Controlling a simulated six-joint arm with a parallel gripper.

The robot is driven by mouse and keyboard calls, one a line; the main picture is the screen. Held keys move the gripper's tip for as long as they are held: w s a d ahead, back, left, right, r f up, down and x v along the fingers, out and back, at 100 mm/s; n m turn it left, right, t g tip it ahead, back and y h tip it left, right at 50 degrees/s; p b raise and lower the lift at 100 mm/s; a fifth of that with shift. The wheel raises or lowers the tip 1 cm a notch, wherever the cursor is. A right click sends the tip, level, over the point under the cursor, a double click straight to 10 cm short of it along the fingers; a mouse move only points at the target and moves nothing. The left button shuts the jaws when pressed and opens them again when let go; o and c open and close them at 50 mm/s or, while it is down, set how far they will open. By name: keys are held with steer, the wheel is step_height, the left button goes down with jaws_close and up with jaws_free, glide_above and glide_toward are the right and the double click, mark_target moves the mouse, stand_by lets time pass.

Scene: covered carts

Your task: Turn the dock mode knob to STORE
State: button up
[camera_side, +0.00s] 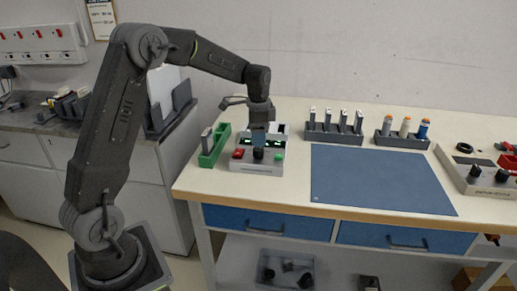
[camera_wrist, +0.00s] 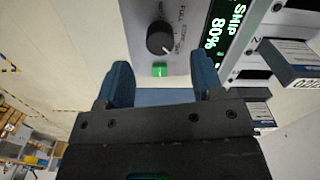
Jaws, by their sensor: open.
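The dock (camera_side: 256,168) is a light grey box on the bench with a display reading SHIP 80% in the wrist view (camera_wrist: 222,30). Its round black mode knob (camera_side: 258,154) stands at the front of the box. In the wrist view the knob (camera_wrist: 160,38) has a white mark at its lower right, and printed labels beside it, one reading FULL. A green button (camera_wrist: 159,70) is near the knob. My gripper (camera_side: 258,139) is just above the dock, pointing down. In the wrist view its blue fingers (camera_wrist: 162,76) are apart and empty; the knob is beyond the fingertips, not between them.
A green tray (camera_side: 213,147) stands close left of the dock. A rack of several modules (camera_side: 334,132) and a holder with bottles (camera_side: 402,138) stand behind. A blue mat (camera_side: 380,180) is clear.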

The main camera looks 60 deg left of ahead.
mark_target(258, 152)
steer(key=shift+f, duration=2.6)
steer(key=shift+c, duration=0.4)
steer(key=c, duration=0.8)
steer(key=shift+c, duration=0.2)
steer(key=shift+n, duration=0.4)
steer(key=n, duration=0.3)
steer(key=shift+n, duration=2.5)
